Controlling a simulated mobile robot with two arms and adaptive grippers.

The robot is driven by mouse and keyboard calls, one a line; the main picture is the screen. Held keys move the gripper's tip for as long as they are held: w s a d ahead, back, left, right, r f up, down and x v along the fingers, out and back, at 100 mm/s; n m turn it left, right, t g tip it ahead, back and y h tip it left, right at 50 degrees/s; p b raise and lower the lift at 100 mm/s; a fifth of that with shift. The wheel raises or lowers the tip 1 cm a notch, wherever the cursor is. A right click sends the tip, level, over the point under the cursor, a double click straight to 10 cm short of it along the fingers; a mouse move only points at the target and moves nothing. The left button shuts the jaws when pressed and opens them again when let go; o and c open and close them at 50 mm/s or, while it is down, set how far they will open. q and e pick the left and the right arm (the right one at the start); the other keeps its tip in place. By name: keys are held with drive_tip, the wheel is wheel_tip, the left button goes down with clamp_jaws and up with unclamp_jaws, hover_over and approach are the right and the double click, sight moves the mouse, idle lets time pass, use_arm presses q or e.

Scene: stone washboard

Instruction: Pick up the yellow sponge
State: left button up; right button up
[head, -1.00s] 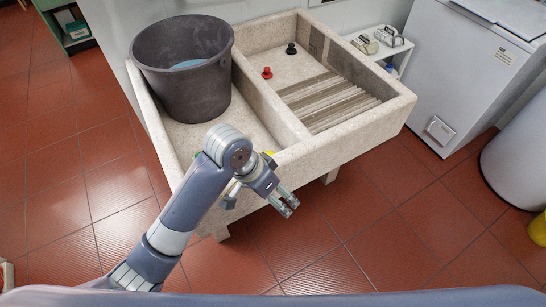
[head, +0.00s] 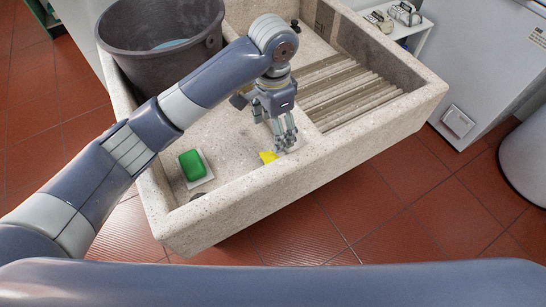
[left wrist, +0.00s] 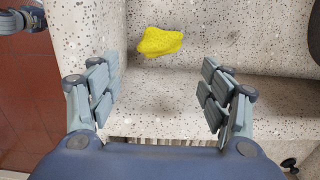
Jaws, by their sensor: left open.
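The yellow sponge (head: 268,157) lies on the floor of the left basin of the stone washboard sink (head: 222,143), close to the dividing wall. In the head view my left gripper (head: 287,146) points down just beside it and partly hides it. In the left wrist view the whole sponge (left wrist: 160,41) shows ahead of the fingers, above the gap between them. My left gripper (left wrist: 163,95) is open, and nothing is between its fingers. My right gripper is not in view.
A green soap bar (head: 191,165) on a white dish sits at the basin's left. A dark bucket (head: 160,45) stands at the basin's back. The ribbed washboard (head: 350,90) lies right of the dividing wall. A white chest (head: 480,65) stands at the right.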

use_arm(q)
hover_over(273, 157)
wheel_tip(273, 157, down, 5)
drive_tip(key=shift+f, duration=0.5)
wheel_tip(273, 157, down, 2)
drive_tip(key=shift+s+f, duration=0.1)
wheel_tip(273, 157, down, 4)
drive_tip(key=shift+f, duration=0.85)
drive_tip(key=c, duration=0.5)
drive_tip(key=shift+c, duration=0.6)
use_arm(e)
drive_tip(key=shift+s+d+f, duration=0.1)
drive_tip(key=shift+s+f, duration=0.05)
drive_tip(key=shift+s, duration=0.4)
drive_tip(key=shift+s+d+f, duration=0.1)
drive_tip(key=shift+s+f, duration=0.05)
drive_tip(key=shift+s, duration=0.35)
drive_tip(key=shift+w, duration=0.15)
